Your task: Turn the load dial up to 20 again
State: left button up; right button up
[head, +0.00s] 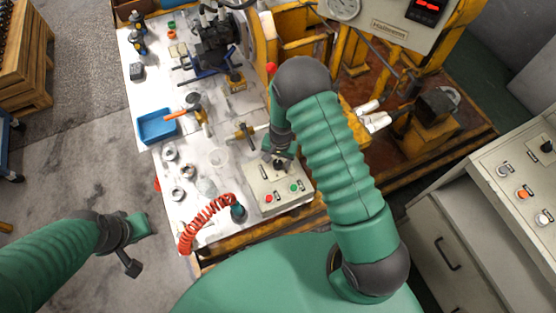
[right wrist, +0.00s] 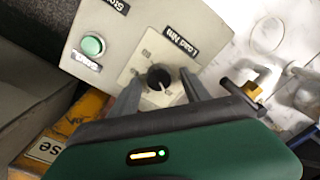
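The load dial (right wrist: 158,77) is a round black knob with a white pointer line on a grey panel. The label "Load Nm" (right wrist: 180,40) is beside it. My right gripper (right wrist: 160,78) is open, with one finger on each side of the knob and small gaps between. In the head view the right gripper (head: 281,153) reaches down over the grey control box (head: 280,186) and partly hides the dial. My left gripper (head: 136,242) is empty, with its fingers apart, low over the floor at the left.
A green button (right wrist: 92,45) is on the same panel, with a red button (head: 268,198) nearby. A coiled red hose (head: 205,215), a blue tray (head: 157,126) and metal rings (head: 176,195) lie on the bench. A gauge panel (head: 385,22) with a red display stands behind.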

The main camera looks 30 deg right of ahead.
aim_at(281, 163)
notch_tip(281, 163, up, 17)
jog(key=shift+s+d+f, duration=0.15)
jog(key=shift+s+d, duration=0.15)
dwell(0.5)
jog(key=s+a+r+n+t, duration=0.1)
jog(key=s+a+r+n, duration=0.1)
jog(key=s+n, duration=0.2)
jog(key=s+a+r+n+t, duration=0.1)
jog(key=s+a+r+n, duration=0.1)
jog(key=s+n, duration=0.3)
jog(key=s+r, duration=0.1)
jog(key=s, duration=0.2)
jog(key=shift+s+r, duration=0.15)
jog(key=shift+r, duration=0.1)
jog(key=shift+a, duration=0.1)
